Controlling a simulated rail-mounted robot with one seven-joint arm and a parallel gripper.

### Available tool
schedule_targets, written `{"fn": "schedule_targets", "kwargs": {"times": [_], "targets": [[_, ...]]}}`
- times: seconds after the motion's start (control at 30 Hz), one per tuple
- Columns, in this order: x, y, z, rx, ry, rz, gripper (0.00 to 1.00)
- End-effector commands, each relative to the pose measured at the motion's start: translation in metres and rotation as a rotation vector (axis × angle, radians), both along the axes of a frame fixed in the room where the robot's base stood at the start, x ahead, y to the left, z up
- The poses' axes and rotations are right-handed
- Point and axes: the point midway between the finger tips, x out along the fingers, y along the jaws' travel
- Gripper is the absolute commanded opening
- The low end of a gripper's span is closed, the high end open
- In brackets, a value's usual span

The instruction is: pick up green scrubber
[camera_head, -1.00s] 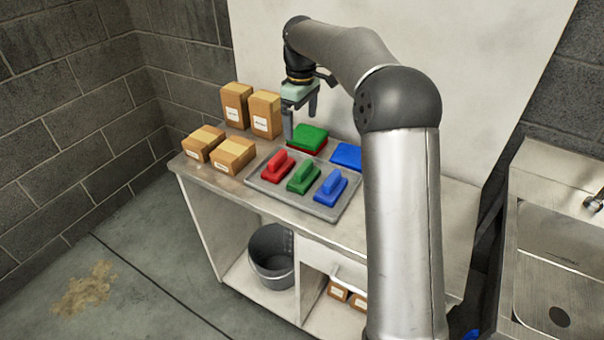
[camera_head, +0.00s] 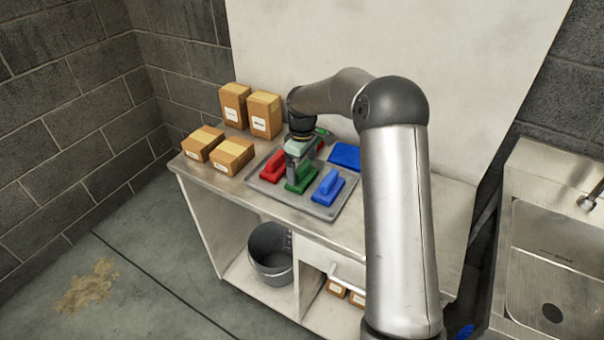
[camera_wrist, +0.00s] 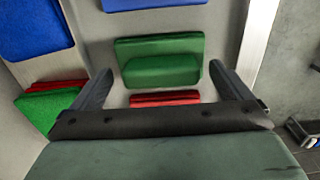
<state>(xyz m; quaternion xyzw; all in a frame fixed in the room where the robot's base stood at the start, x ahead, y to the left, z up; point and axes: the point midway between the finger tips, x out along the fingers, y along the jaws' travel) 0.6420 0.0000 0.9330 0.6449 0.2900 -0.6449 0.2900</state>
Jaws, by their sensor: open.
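The green scrubber (camera_head: 303,183) sits on the grey tray (camera_head: 262,187) between a red and a blue scrubber, partly hidden by my gripper in the head view. In the wrist view the green scrubber (camera_wrist: 160,48), with its long raised handle, lies upright and centred ahead of my fingers. My gripper (camera_wrist: 160,70) is open and empty, one finger toward each end of the handle. In the head view my gripper (camera_head: 292,174) is low over the green scrubber. I cannot tell whether the fingertips reach down beside the handle.
The red scrubber (camera_head: 272,167) and blue scrubber (camera_head: 328,188) stand close on either side. Behind are a blue pad (camera_head: 346,156) and a green pad on red (camera_wrist: 45,105), mostly hidden in the head view. Several cardboard boxes (camera_head: 232,155) stand at the left.

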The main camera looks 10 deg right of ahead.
Motion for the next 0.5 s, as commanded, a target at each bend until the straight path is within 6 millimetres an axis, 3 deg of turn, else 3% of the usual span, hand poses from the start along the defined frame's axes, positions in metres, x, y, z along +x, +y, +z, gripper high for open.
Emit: {"fn": "schedule_targets", "kwargs": {"times": [0.1,0.37,0.5], "targets": [[-0.0004,0.0008,-0.0111,0.001,0.001,0.001,0.98],[-0.0001,0.0006,-0.0137,0.000,0.000,0.001,0.98],[-0.0001,0.0006,-0.0136,0.000,0.000,0.001,0.59]]}}
